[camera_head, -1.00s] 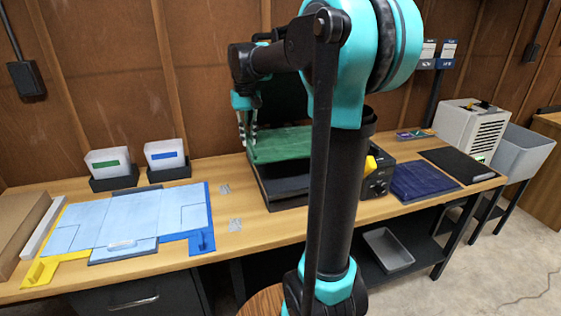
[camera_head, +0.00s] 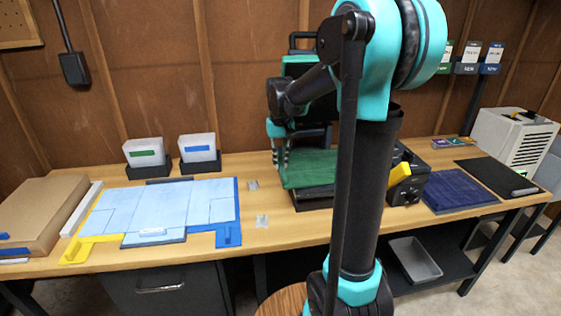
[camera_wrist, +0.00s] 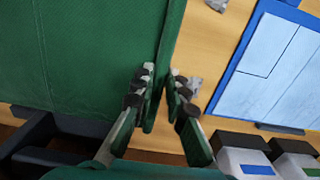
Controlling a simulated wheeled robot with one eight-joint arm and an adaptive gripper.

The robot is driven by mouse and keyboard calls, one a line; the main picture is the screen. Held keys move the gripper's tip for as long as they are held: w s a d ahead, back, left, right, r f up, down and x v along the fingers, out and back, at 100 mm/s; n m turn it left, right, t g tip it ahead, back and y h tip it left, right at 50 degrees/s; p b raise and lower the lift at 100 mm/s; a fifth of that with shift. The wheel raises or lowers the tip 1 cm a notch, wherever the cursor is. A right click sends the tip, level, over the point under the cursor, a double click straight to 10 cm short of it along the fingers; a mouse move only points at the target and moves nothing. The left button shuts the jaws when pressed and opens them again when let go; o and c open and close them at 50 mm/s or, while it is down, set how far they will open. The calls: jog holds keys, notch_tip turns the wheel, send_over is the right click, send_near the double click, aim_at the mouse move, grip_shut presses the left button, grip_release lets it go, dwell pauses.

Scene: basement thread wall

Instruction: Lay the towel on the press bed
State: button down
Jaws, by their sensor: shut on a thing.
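The green towel (camera_head: 310,170) is spread flat over the black press bed (camera_head: 312,198). The bed's front strip shows below the towel's near edge. My gripper (camera_head: 281,160) is at the towel's left edge. In the wrist view the towel (camera_wrist: 85,50) fills the left part and my gripper (camera_wrist: 160,78) is shut on its edge. The press's upper part stands raised behind the towel, partly hidden by my arm. I cannot tell whether the towel's held side touches the bed. My arm hides the towel's right side.
A blue folding board (camera_head: 165,208) lies left on the workbench. Two labelled bins (camera_head: 146,153) (camera_head: 198,150) stand behind it. A control box with a yellow part (camera_head: 400,178), a folded navy cloth (camera_head: 458,190) and a black mat (camera_head: 498,174) are on the right.

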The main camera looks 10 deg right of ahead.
jog(key=c, duration=1.5)
grip_release()
jog(key=shift+c, duration=0.2)
jog(key=shift+r, duration=0.1)
notch_tip(320, 180, up, 12)
